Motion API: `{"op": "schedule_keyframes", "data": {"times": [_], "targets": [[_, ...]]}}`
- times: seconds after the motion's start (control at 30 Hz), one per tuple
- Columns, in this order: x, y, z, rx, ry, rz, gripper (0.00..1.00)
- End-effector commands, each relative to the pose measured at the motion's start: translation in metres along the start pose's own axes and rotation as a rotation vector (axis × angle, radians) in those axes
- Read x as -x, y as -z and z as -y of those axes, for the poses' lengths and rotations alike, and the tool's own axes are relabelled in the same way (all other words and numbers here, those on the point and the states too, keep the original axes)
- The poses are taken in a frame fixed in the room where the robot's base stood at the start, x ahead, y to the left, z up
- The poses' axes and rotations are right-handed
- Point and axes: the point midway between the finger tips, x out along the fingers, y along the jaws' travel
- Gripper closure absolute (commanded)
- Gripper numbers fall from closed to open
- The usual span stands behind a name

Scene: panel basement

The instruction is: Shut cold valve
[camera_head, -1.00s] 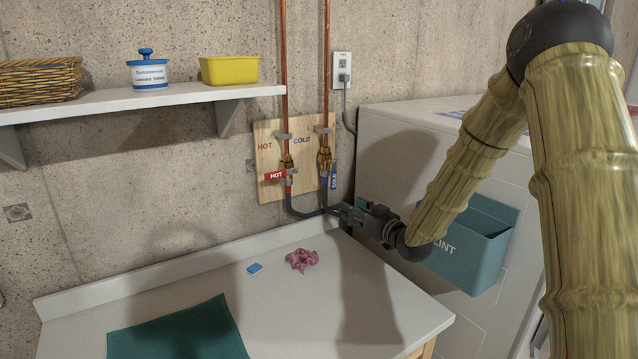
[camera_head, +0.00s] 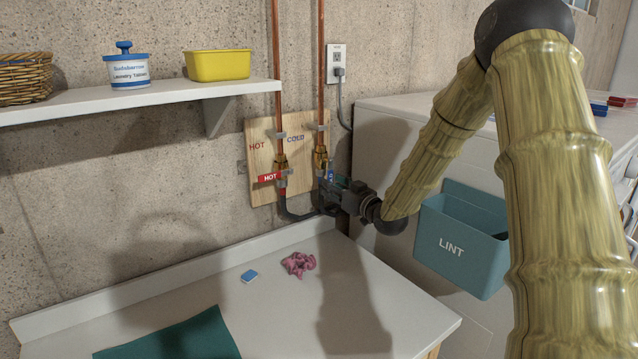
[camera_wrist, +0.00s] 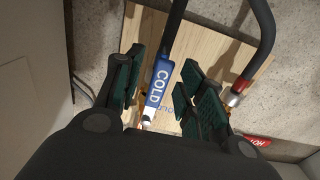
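The cold valve's blue lever (camera_wrist: 159,82), marked COLD, hangs along its pipe in the wrist view. It lies between the two green-padded fingers of my gripper (camera_wrist: 158,88), with a visible gap on each side. In the head view my gripper (camera_head: 328,190) is at the cold valve (camera_head: 320,160) and hides most of the blue lever; only a blue sliver shows. The hot valve's red lever (camera_head: 270,177) sticks out to the left, and its red end (camera_wrist: 256,140) shows at lower right in the wrist view.
A wooden board (camera_head: 262,150) backs both valves. Dark hoses curve beneath them. The white counter (camera_head: 290,325) holds a pink cloth (camera_head: 298,264), a blue-white block (camera_head: 249,276) and a green mat (camera_head: 170,340). A teal lint bin (camera_head: 460,245) is at right, below my arm.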

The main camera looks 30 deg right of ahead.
Motion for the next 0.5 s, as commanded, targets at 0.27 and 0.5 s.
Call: {"op": "schedule_keyframes", "data": {"times": [0.27,0.5], "targets": [[-0.0033,-0.0016,-0.0042,-0.001,-0.006,0.002,0.61],[-0.0037,-0.0012,-0.0028,-0.001,-0.005,0.002,0.75]]}}
